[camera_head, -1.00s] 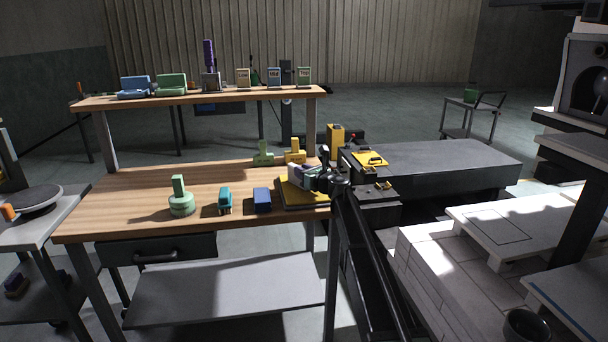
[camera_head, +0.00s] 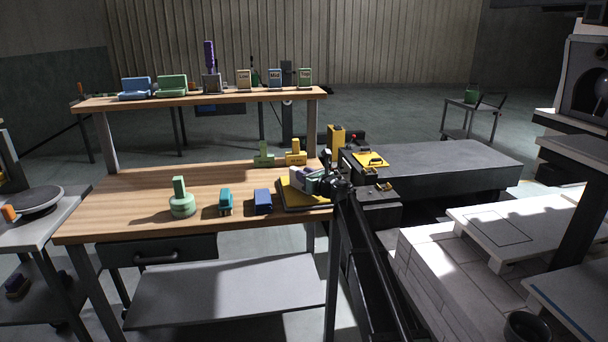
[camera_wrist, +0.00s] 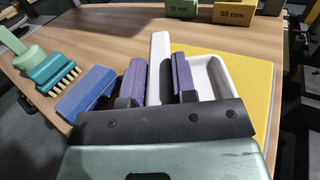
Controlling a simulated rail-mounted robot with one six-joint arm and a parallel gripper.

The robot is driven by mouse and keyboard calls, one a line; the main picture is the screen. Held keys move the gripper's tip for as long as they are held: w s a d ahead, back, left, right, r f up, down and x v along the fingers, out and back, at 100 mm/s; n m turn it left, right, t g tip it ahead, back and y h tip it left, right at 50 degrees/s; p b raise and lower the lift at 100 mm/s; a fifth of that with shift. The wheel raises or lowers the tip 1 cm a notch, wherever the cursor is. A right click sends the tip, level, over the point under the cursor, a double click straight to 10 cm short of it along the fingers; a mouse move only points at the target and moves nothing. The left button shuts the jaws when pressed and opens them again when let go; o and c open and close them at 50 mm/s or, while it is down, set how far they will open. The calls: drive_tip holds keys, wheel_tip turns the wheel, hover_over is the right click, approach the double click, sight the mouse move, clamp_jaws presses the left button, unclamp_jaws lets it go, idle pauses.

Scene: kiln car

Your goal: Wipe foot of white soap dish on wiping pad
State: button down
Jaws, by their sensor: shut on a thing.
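The white soap dish (camera_wrist: 211,76) is in my gripper (camera_wrist: 158,64). The gripper's two purple-padded fingers are shut on either side of a long white wall of the dish. In the head view, my gripper (camera_head: 314,181) holds the dish over the yellow wiping pad (camera_head: 289,196) at the bench's right end. The pad also shows in the wrist view (camera_wrist: 252,85), beneath and to the right of the dish. The dish's foot faces away and is hidden, so I cannot tell whether it touches the pad.
A blue block-like tool (camera_head: 262,201), a teal brush (camera_head: 225,202) and a green round-based tool (camera_head: 182,203) stand left of the pad. Green (camera_head: 263,156) and yellow (camera_head: 296,155) blocks stand behind it. The wooden bench (camera_head: 135,195) is clear at left.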

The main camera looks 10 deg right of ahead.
drive_tip(key=shift+s+f, duration=0.1)
drive_tip(key=shift+s, duration=1.95)
drive_tip(key=shift+w, duration=2.1)
wheel_tip(320, 180, up, 7)
drive_tip(key=p, duration=0.7)
drive_tip(key=shift+r, duration=0.2)
drive_tip(key=shift+f, duration=0.1)
